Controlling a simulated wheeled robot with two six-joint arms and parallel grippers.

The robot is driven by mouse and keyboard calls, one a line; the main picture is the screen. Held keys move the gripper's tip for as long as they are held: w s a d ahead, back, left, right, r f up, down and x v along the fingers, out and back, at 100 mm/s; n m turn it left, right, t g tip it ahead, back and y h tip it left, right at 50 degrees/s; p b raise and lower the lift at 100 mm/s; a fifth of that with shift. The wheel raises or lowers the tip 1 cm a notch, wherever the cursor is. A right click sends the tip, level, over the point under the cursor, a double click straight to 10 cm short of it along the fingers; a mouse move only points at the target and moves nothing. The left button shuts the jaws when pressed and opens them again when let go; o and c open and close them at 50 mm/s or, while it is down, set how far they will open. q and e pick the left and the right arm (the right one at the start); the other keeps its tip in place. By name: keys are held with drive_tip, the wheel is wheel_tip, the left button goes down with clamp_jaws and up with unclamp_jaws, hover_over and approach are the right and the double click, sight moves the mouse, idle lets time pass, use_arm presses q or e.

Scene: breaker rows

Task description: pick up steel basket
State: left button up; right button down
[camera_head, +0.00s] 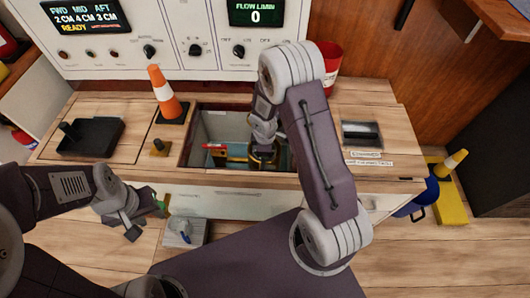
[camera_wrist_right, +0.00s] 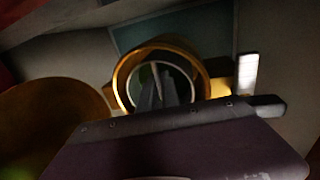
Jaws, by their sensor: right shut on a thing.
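The steel basket (camera_wrist_right: 186,76) shows in the right wrist view as a pale round rim with a dark inside. It sits within a brass-coloured round housing (camera_wrist_right: 121,80). My right gripper (camera_wrist_right: 158,82) reaches down into that opening and is shut on the basket; the exact grip point is dark. In the head view my right arm goes down into the open floor well, where the brass housing (camera_head: 262,160) shows partly and the basket is hidden by the gripper. My left gripper (camera_head: 148,215) is open and empty, in front of the counter at the left.
The well (camera_head: 212,128) has close walls and a red-handled yellow part (camera_head: 214,147) beside the housing. An orange cone (camera_head: 163,92) and a black tray (camera_head: 90,137) stand left of it. A second brass round (camera_wrist_right: 50,125) lies left.

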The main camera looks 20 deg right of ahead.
wheel_tip(320, 180, up, 27)
drive_tip(key=p, duration=1.8)
drive_tip(key=shift+r, duration=0.2)
